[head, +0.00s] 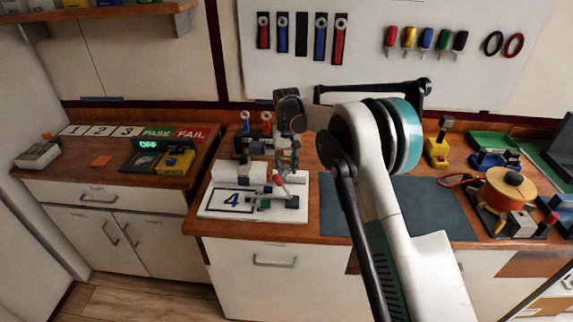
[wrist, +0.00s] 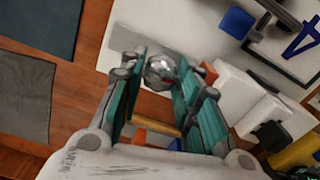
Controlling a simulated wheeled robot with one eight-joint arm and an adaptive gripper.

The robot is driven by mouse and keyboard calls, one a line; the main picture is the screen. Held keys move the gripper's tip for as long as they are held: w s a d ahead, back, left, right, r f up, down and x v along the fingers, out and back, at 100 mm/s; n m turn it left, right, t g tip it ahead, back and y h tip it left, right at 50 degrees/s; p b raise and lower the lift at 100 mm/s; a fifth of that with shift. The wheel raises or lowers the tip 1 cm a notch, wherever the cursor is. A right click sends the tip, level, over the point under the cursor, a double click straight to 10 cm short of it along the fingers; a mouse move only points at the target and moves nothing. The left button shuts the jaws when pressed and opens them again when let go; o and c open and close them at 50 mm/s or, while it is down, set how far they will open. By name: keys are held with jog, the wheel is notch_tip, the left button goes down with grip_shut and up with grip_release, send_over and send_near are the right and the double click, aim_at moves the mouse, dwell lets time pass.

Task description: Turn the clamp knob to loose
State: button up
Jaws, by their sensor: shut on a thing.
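A silver, rounded clamp knob (wrist: 160,72) shows between the fingertips of my gripper (wrist: 163,66) in the wrist view. The teal finger pads stand on both sides of it and the gripper is shut on it. The knob is mostly hidden there by the gripper. I cannot read any loose or tight mark or tell how far the knob is turned.
A dark mat (head: 440,212) lies to the right of the board. An orange round object (head: 508,188) stands at the right among small tools. A green-lit OFF display (head: 147,144) and a yellow box (head: 176,163) stand on the left counter. Tools hang on the wall panel.

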aim_at(286, 166)
jog(key=n, duration=1.1)
jog(key=shift+n, duration=1.9)
jog(key=o, duration=1.1)
notch_tip(286, 166, up, 12)
jog(key=shift+r, duration=0.1)
